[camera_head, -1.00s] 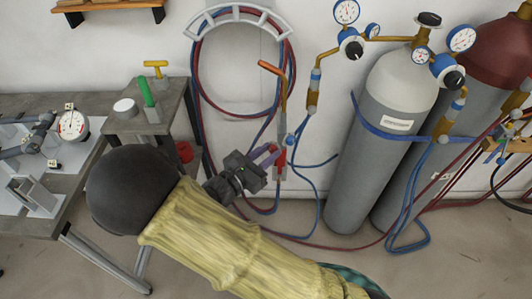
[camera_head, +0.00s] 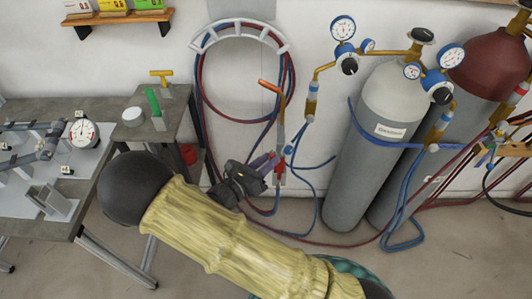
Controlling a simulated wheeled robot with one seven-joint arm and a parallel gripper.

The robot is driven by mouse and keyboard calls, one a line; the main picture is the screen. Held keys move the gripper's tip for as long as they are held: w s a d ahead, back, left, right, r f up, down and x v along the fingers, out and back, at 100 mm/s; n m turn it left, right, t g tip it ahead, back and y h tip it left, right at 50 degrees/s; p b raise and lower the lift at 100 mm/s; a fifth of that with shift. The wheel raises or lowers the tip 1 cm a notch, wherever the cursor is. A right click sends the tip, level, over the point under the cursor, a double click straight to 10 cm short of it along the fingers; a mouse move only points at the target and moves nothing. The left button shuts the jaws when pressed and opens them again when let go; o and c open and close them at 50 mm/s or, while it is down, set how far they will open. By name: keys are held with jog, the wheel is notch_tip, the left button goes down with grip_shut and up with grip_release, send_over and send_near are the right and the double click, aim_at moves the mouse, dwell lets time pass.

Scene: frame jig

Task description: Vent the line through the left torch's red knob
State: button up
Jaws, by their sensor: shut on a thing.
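The left torch (camera_head: 279,130) hangs upright in front of the coiled hoses, its orange-brown tip at the top. Its red knob (camera_head: 281,168) shows low on the torch body, just right of my fingertips. My gripper (camera_head: 268,165) reaches in from the left and is shut at the torch's lower part, at the red knob. The fingers partly hide the knob and the hose ends, so the exact contact is hard to see. My yellow-sleeved arm crosses the lower middle of the view.
A grey gas cylinder (camera_head: 372,160) with gauges stands right of the torch, and a dark red cylinder (camera_head: 488,65) behind it. Hoses (camera_head: 290,235) loop down near the floor. A workbench (camera_head: 85,215) with a dial gauge (camera_head: 83,132) and a small stand (camera_head: 165,118) are at left.

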jog(key=n+p, duration=0.1)
jog(key=p, duration=0.1)
jog(key=n+p, duration=0.2)
jog(key=p, duration=0.1)
jog(key=shift+r, duration=0.35)
jog(key=n+p, duration=0.3)
jog(key=shift+f, duration=0.1)
jog(key=n+p, duration=0.2)
jog(key=n, duration=0.1)
jog(key=n+g+p, duration=0.1)
jog(key=shift+a+f+n, duration=0.1)
jog(key=shift+f+n, duration=0.2)
jog(key=o, duration=1)
jog(key=shift+w, duration=0.1)
jog(key=b+v, duration=0.3)
jog(key=v, duration=1.4)
jog(key=shift+a+f, duration=0.15)
jog(key=shift+a, duration=0.05)
